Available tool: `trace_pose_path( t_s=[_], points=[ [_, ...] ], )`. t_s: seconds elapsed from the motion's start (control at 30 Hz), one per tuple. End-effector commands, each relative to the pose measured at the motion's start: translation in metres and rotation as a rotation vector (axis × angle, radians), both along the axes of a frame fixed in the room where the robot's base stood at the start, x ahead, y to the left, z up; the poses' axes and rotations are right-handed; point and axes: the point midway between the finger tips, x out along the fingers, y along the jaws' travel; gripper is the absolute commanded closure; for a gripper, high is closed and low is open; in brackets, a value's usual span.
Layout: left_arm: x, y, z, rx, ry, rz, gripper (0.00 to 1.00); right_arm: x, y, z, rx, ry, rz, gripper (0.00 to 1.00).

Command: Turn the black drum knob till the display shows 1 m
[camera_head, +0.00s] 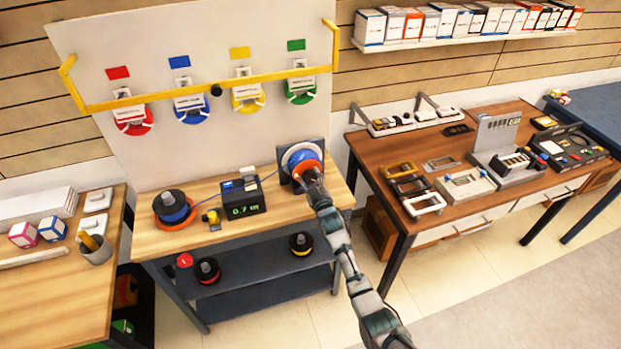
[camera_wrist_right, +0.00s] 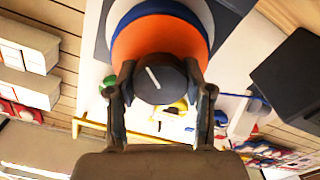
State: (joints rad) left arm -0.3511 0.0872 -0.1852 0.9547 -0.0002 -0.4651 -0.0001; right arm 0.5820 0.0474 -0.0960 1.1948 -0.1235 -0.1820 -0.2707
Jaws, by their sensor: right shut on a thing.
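The drum (camera_head: 299,156), blue and white with an orange face, stands at the right end of the wooden bench. The black knob (camera_wrist_right: 161,83) with a white mark sits at the centre of the orange face in the right wrist view. My right gripper (camera_head: 312,177) is at the drum's front, its two fingers closed on opposite sides of the knob. In the head view the gripper hides the knob. The white mark leans to the upper left in the wrist view. The black display (camera_head: 244,204) left of the drum reads about 0.7 m in green. My left gripper is not in view.
A blue line runs from the black spool (camera_head: 174,206) past the display toward the drum. A small yellow item (camera_head: 212,217) sits beside the display. Spools lie on the grey lower shelf (camera_head: 262,279). A brown table (camera_head: 435,212) with devices stands to the right.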

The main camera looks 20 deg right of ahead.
Motion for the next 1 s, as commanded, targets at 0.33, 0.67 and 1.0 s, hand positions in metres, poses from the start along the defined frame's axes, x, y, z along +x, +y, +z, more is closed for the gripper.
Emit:
trace_pose_path(
  t_s=[0.33, 0.67, 1.0],
  points=[
    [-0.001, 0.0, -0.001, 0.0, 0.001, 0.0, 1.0, 0.0, 0.001, -0.003, 0.005, 0.006, 0.0, 0.84],
    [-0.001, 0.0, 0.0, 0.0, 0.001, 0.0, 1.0, -0.001, 0.0, 0.0, 0.004, 0.001, 0.0, 0.23],
    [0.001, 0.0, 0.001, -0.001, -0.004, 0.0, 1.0, -0.02, -0.001, -0.001, 0.002, 0.0, 0.0, 0.23]
  ],
)
